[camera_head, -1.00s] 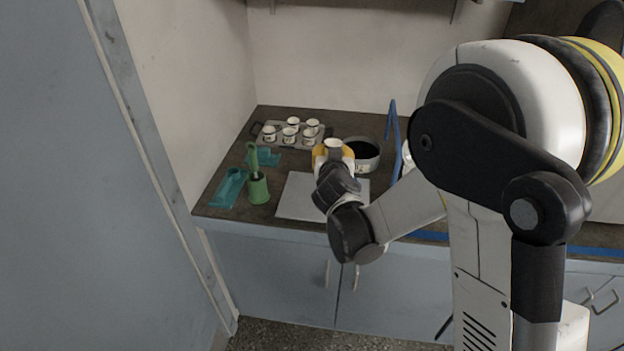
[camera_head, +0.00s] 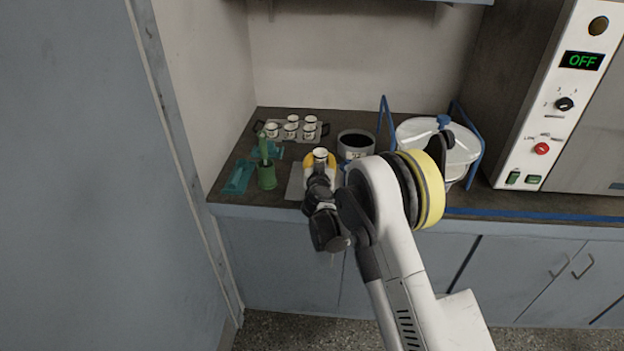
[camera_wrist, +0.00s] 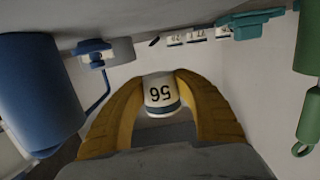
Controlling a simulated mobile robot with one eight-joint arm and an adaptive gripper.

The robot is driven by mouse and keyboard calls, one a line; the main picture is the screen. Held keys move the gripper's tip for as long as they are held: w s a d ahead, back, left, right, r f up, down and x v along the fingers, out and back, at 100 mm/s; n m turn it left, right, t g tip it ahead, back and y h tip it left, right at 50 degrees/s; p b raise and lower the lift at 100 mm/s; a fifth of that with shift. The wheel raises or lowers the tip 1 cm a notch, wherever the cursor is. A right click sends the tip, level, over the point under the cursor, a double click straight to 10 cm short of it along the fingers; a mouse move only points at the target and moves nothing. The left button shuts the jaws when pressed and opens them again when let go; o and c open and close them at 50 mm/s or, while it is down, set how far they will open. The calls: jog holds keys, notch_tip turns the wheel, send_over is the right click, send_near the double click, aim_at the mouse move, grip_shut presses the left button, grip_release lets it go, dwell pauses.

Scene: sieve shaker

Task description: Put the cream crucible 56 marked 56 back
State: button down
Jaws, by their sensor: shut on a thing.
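The cream crucible 56 (camera_wrist: 160,92) is held between the two yellow fingers of my gripper (camera_wrist: 163,104) in the wrist view. Its number reads upside down there, and a dark band runs around it. In the head view the crucible (camera_head: 320,154) shows at the end of my gripper (camera_head: 319,163), over the pale board on the bench. A grey tray (camera_head: 276,138) with several similar cream crucibles (camera_head: 291,130) stands at the back left, beyond my gripper. Whether any slot in it is empty is hard to tell.
A dark-filled round pan (camera_head: 356,146) stands just right of my gripper. A green pot with a handle (camera_head: 266,176) and a teal holder (camera_head: 239,178) are at left. A white bowl (camera_head: 415,131) in a blue frame and an oven (camera_head: 552,110) stand at right.

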jog(key=a+f, duration=0.1)
jog(key=a, duration=0.2)
jog(key=shift+s+f+b, duration=0.1)
jog(key=shift+f+b, duration=0.3)
notch_tip(320, 180, down, 4)
jog(key=shift+f+b, duration=0.1)
jog(key=shift+b, duration=1.05)
jog(key=shift+d+r, duration=0.1)
jog(key=shift+r, duration=0.1)
jog(key=shift+f, duration=0.15)
jog(key=c, duration=1)
grip_release()
jog(key=shift+o, duration=0.2)
